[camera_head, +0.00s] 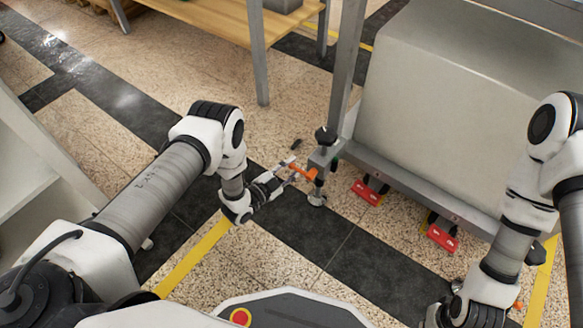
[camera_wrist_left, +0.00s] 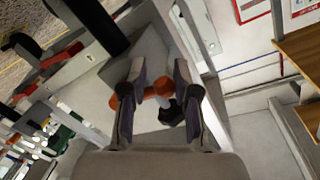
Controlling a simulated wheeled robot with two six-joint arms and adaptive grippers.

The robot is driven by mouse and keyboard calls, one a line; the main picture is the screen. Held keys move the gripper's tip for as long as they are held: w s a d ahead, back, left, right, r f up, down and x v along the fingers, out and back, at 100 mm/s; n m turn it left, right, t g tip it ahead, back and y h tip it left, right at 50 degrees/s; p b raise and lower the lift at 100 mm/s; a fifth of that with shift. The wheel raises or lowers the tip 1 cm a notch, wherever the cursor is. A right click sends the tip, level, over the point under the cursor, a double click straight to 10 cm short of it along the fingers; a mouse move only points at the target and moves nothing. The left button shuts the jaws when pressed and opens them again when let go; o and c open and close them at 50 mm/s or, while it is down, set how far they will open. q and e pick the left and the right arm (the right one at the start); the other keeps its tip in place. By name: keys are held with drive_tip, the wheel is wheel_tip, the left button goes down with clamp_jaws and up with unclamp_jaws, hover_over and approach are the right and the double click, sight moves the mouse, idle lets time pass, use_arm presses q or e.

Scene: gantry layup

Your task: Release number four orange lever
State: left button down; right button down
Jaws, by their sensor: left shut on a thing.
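An orange lever (camera_head: 303,172) sits at the near left corner of the grey metal frame, by an upright post. My left gripper (camera_head: 285,180) reaches it from the left and is shut on it. In the left wrist view the orange lever (camera_wrist_left: 157,90) shows between the two fingers of my left gripper (camera_wrist_left: 157,80), with a dark round part just below it. The lever's number cannot be read. My right arm comes down at the right of the head view, and its fingers are not seen there.
A large grey block (camera_head: 460,90) stands on the metal frame (camera_head: 410,190). Two red pedals (camera_head: 367,193), (camera_head: 441,238) stick out under its near edge. A small orange part (camera_head: 517,303) shows beside my right wrist. A wooden table (camera_head: 225,18) stands behind. The floor in front is clear.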

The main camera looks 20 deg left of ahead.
use_arm(q)
drive_tip(key=shift+d+r, duration=0.2)
drive_tip(key=shift+d, duration=0.1)
drive_tip(key=c, duration=0.9)
unclamp_jaws()
drive_tip(key=shift+o, duration=0.8)
drive_tip(key=shift+s+d+r, duration=0.1)
drive_tip(key=shift+s+a, duration=0.3)
drive_tip(key=shift+a, duration=0.05)
drive_tip(key=v, duration=1.1)
